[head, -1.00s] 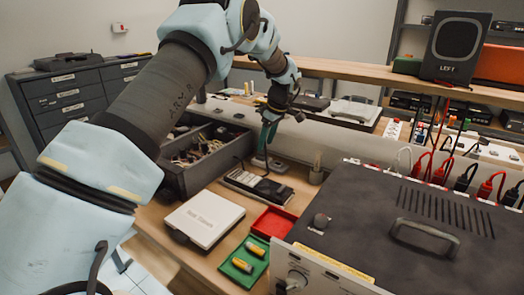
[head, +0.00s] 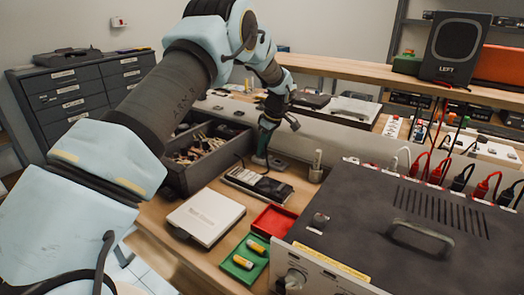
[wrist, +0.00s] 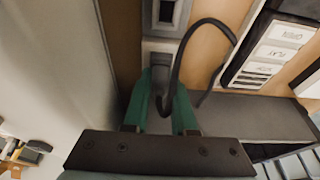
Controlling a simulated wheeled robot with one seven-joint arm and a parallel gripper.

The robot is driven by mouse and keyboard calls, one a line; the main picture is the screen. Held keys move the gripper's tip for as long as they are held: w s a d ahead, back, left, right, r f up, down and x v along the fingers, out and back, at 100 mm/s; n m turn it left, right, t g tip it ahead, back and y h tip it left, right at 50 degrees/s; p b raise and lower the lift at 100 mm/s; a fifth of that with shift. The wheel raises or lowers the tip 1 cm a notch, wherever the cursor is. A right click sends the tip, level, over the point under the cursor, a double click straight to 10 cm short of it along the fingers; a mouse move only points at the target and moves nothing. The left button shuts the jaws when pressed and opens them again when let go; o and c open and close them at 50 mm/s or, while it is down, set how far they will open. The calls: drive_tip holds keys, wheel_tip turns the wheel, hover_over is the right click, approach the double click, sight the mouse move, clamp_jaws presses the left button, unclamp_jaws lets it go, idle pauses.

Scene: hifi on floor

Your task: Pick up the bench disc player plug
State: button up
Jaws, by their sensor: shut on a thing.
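My gripper (wrist: 167,98) has its two green fingers shut on the dark grey plug (wrist: 166,72), one finger on each side. The plug sits at a grey socket strip (wrist: 160,47); I cannot tell if it is still seated. A black cord (wrist: 205,22) loops up from the plug and over to the right. In the head view my gripper (head: 262,155) is low over the bench, behind the dark disc player (head: 258,184) with its pale labelled front part. The plug is hidden there by my gripper.
An open grey drawer of cables (head: 205,160) stands close left of my gripper. A white box (head: 206,215), a red tray (head: 274,221) and a green tray (head: 243,265) with batteries lie nearer. A large black amplifier (head: 400,225) fills the right. A grey pipe-like ledge runs behind.

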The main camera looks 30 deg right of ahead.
clamp_jaws()
drive_tip(key=shift+r, duration=0.1)
